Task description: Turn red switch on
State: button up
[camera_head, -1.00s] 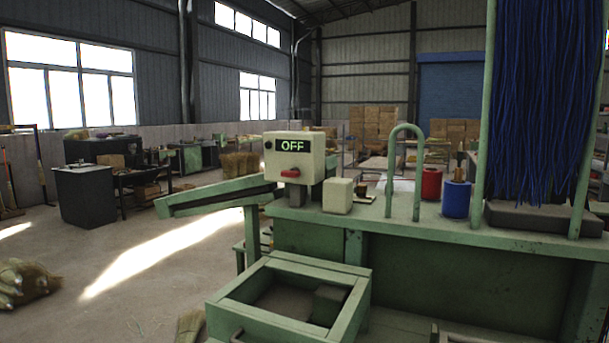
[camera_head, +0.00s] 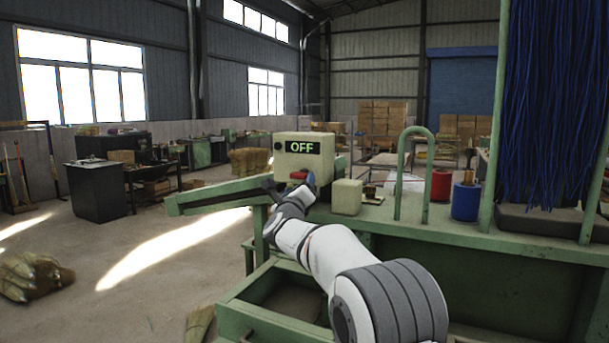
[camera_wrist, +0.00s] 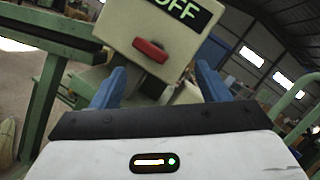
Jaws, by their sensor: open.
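The red switch (camera_wrist: 150,49) is a small red handle on the front of a cream control box (camera_head: 285,159). A display above the handle reads OFF (camera_head: 302,147). In the wrist view the handle lies between and beyond the two blue fingertips of my gripper (camera_wrist: 160,80), which stand apart with nothing between them. The fingers do not appear to touch the handle.
The box stands on a green machine bench (camera_head: 470,245). A small cream block (camera_head: 346,197), a green hoop post (camera_head: 401,180) and red (camera_head: 440,187) and blue (camera_head: 466,202) spools are to its right. A green beam (camera_head: 215,198) extends left.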

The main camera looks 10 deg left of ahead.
aim_at(297, 177)
jog(key=w+m+h+p, duration=0.1)
jog(key=w+m+h, duration=0.1)
jog(key=m, duration=0.1)
jog(key=w+r+m+h+p, duration=0.1)
jog(key=w+m+h+p, duration=0.1)
jog(key=m, duration=0.2)
jog(key=w+a+m+h+p, duration=0.1)
jog(key=w+m+h, duration=0.1)
jog(key=w+m, duration=0.1)
jog(key=shift+w+r+m+h+p, duration=0.1)
jog(key=shift+r+m+h+p, duration=0.1)
jog(key=shift+m+h+p, duration=0.3)
jog(key=shift+w+d, duration=0.15)
jog(key=shift+w, duration=0.25)
jog(key=shift+c, duration=0.2)
